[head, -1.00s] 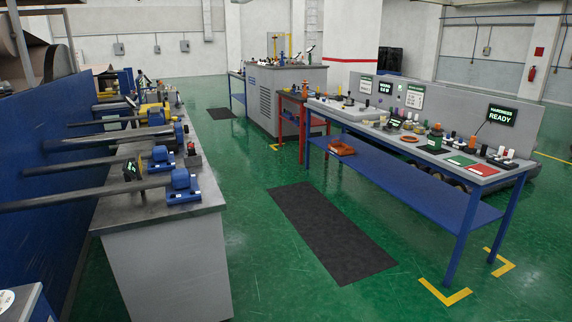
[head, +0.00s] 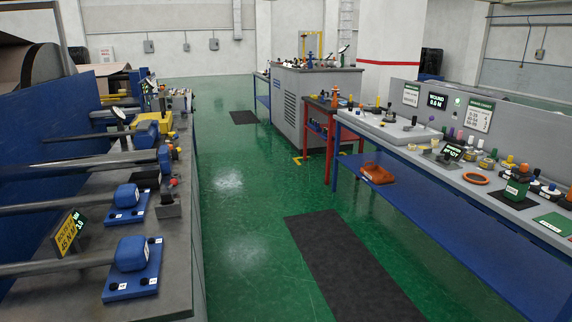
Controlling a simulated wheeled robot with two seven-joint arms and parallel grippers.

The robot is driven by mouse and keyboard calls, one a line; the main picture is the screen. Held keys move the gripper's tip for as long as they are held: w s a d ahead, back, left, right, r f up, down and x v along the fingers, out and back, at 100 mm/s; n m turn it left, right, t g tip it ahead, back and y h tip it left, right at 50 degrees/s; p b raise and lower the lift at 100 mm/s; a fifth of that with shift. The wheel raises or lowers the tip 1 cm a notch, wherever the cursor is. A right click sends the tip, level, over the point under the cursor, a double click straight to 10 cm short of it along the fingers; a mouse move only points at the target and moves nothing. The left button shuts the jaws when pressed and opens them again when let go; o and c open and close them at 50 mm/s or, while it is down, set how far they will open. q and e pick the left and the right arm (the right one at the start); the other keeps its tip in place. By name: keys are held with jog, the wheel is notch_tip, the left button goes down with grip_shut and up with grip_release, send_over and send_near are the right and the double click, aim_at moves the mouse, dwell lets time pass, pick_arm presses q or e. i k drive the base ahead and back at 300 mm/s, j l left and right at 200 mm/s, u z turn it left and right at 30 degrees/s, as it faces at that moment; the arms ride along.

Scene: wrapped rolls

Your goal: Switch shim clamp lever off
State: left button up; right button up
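I cannot pick out the shim clamp lever for certain in the head view. On the left workbench (head: 190,270), a small grey block with a red-orange knob (head: 172,182) stands beside the blue blocks. A near blue clamp block (head: 131,255) and a second blue clamp block (head: 127,197) sit on blue plates, each at the end of a dark shaft. A tilted yellow and black sign (head: 70,230) stands by the near shaft. Neither of my grippers shows.
A long blue-legged table (head: 440,215) on the right carries knobs, jars and small displays. A grey cabinet (head: 310,105) stands at the back. Between the benches, the green floor (head: 235,220) is clear, with a flat black mat (head: 350,265).

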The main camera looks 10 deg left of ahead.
aim_at(173, 182)
jog(key=i+l+u, duration=0.15)
jog(key=i+u, duration=0.35)
jog(key=i+l+u, duration=0.45)
jog(key=i, duration=0.15)
jog(key=i+l+u, duration=0.8)
jog(key=l+u, duration=0.15)
jog(key=l, duration=0.2)
jog(key=i+l+u, duration=0.25)
jog(key=l+u, duration=0.25)
jog(key=l, duration=0.3)
jog(key=i+z, duration=0.25)
jog(key=i, duration=0.7)
